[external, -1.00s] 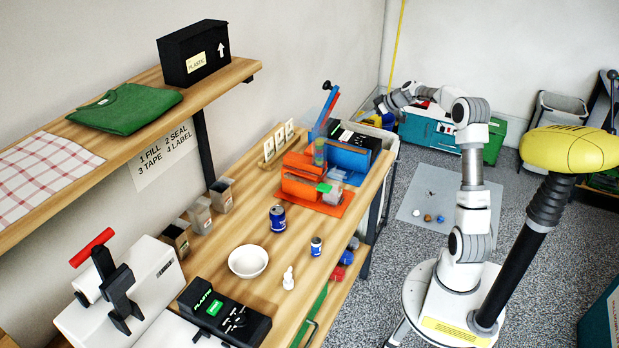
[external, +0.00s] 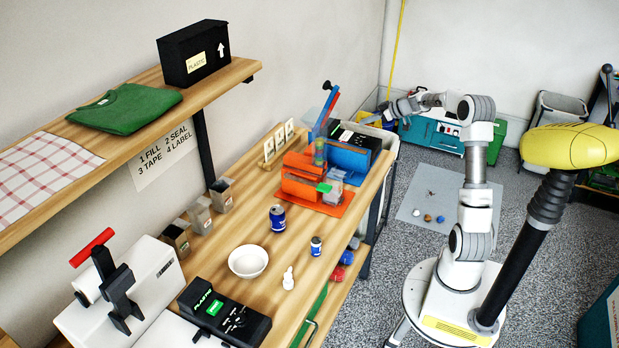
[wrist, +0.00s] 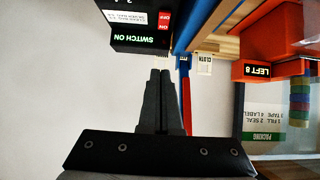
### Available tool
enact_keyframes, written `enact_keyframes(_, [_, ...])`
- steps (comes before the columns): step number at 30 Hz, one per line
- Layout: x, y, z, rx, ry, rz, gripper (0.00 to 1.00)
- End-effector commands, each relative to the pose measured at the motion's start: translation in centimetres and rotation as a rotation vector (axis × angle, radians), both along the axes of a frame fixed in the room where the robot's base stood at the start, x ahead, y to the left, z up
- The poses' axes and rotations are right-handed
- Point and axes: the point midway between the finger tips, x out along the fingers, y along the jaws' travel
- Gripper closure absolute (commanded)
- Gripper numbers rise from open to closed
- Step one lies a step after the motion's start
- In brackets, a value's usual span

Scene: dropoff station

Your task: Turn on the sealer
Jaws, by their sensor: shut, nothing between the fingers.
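A black box, likely the sealer's control unit, stands at the far end of the workbench (external: 368,141). In the wrist view the black box (wrist: 125,48) is upside down at the top, with glowing "SWITCH ON" text and a red switch (wrist: 164,20) marked OFF. My gripper (wrist: 160,72) is shut and empty. Its tips point toward the box's edge, below the switch in the picture, and appear apart from it. In the external view my gripper (external: 368,120) is small beside the box; contact cannot be told there.
A blue-and-red lever (external: 325,112) rises left of the black box; it also shows close to my fingers in the wrist view (wrist: 185,95). A white press with a red handle (external: 92,247) is at the front left.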

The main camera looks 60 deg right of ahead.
Motion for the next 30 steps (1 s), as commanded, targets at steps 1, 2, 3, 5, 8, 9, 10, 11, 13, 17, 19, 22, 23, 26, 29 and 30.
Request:
enact_keyframes(1, [0.0,0.0,0.0,0.000,0.000,0.000,1.00])
enact_keyframes(2, [0.1,0.0,0.0,0.000,0.000,0.000,1.00])
enact_keyframes(3, [0.2,0.0,-0.1,0.001,0.000,0.001,1.00])
enact_keyframes(5, [0.5,0.0,-0.3,0.001,0.000,0.002,1.00])
enact_keyframes(8, [1.5,0.1,-1.1,0.003,0.001,0.003,1.00])
enact_keyframes(9, [2.1,0.1,-1.4,0.003,0.001,0.003,1.00])
enact_keyframes(10, [2.5,0.1,-1.7,0.003,0.001,0.004,1.00])
enact_keyframes(11, [3.1,0.1,-2.1,0.004,0.001,0.004,1.00])
enact_keyframes(13, [4.3,0.2,-3.0,0.004,0.001,0.004,1.00])
enact_keyframes(17, [6.6,0.1,-4.6,0.004,0.001,0.004,1.00])
enact_keyframes(19, [7.7,0.1,-5.3,0.002,0.001,0.002,1.00])
enact_keyframes(22, [8.4,0.0,-6.9,0.004,0.003,0.000,1.00])
enact_keyframes(23, [8.5,0.0,-7.4,0.004,0.002,-0.001,1.00])
enact_keyframes(26, [8.7,0.0,-8.6,0.003,0.002,0.000,1.00])
enact_keyframes(29, [8.8,0.0,-9.3,0.002,0.000,0.000,1.00])
enact_keyframes(30, [8.9,0.0,-9.4,0.001,0.000,0.000,1.00])
